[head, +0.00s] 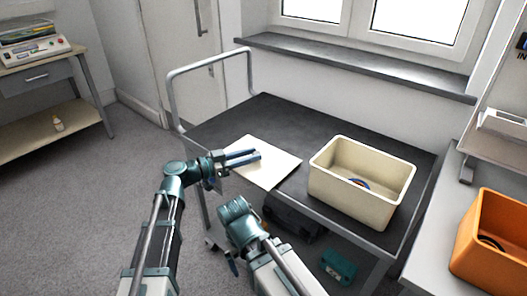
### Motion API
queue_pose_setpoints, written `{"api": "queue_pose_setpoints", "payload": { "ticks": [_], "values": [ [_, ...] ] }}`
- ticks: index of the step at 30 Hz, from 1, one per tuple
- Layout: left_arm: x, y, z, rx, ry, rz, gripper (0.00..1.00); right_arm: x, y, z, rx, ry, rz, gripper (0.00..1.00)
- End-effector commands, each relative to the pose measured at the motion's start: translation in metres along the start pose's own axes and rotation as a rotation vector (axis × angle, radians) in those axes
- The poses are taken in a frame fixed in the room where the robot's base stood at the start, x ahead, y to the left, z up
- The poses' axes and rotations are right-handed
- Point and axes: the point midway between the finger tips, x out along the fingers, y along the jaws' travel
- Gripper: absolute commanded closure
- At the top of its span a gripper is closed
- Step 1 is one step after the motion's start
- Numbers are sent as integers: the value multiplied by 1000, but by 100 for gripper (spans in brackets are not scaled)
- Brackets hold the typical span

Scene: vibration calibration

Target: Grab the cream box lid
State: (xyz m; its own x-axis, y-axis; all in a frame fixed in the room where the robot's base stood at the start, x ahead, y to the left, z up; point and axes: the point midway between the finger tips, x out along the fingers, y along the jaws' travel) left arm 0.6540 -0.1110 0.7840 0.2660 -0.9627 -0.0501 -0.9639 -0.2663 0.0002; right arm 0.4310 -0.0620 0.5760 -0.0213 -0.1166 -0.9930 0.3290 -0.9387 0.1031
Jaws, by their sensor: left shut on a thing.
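The cream box lid (275,168) is a flat, pale square at the near left part of the dark trolley top. My left gripper (258,156) lies across its left part, with the two fingers pointing right, and is shut on the lid. I cannot tell whether the lid rests on the trolley or is lifted slightly.
The dark trolley top (290,115) is clear behind the lid and box. A metal push handle (205,62) rises at its left. A teal case (338,266) sits on the lower shelf. An orange bin (490,245) stands on the right bench.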

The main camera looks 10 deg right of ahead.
Motion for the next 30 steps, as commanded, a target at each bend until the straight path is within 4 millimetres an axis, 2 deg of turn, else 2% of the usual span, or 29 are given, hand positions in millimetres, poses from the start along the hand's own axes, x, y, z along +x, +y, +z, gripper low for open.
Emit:
{"api": "queue_pose_setpoints", "payload": {
  "ticks": [1, 30],
  "values": [
    [-12, 1, 0, 0, 1, -4, 100, 0, 0, 0, 0, 0, 0, 0],
    [-198, -1, 10, 0, 1, -5, 100, 0, 0, 0, 0, 0, 0, 0]
  ]
}}
